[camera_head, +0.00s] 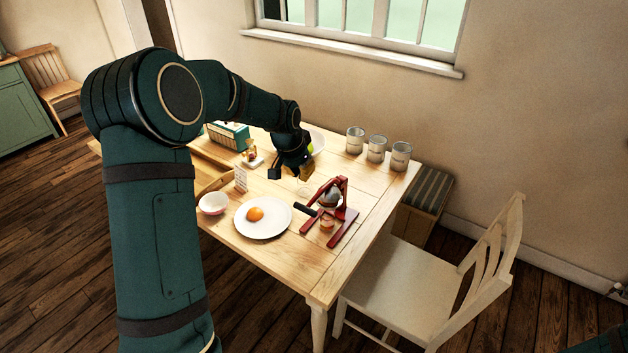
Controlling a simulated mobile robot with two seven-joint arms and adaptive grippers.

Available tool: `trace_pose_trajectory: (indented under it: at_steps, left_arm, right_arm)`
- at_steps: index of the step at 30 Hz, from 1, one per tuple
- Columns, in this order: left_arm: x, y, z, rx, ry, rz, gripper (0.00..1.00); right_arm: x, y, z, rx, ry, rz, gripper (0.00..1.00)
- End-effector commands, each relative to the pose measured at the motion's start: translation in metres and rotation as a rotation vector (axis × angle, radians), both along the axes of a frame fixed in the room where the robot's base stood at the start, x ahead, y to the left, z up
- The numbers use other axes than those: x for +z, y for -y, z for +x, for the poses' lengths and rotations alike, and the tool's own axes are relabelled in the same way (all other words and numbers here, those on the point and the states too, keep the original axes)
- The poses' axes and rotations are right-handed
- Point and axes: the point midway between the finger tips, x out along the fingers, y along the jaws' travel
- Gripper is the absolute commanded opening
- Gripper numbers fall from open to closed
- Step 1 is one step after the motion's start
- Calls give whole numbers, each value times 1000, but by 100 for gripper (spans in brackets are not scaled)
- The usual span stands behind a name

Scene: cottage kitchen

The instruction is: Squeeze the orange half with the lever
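A red lever press (344,213) stands on the wooden table (318,279), right of the white plate. Its black-gripped lever (306,210) points left and low, toward the plate. A small orange-toned thing (327,226) sits low in the press; I cannot tell whether it is a cup or fruit. An orange piece (255,214) lies on the white plate (272,230). My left gripper (290,174) is above the table behind the plate, left of and behind the press. Its fingers are spread, with nothing visible between them. My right gripper is out of view.
Several tins, including one (376,149), line the back right edge. A teal box (228,135) is at the back left. A white chair (421,292) stands at the right.

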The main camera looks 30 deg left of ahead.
Motion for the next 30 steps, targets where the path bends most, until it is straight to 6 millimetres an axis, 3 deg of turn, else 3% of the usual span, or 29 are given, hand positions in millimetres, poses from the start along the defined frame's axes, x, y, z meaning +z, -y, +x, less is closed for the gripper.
trace_pose_trajectory:
  at_steps: [5,21,30]
  left_arm:
    - [-18,1,4,0,-6,0,0]
    - [-112,3,31,0,-4,-1,0]
    - [-134,2,32,0,-1,1,0]
  right_arm:
    - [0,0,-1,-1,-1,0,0]
    - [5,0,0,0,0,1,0]
    - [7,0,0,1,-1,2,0]
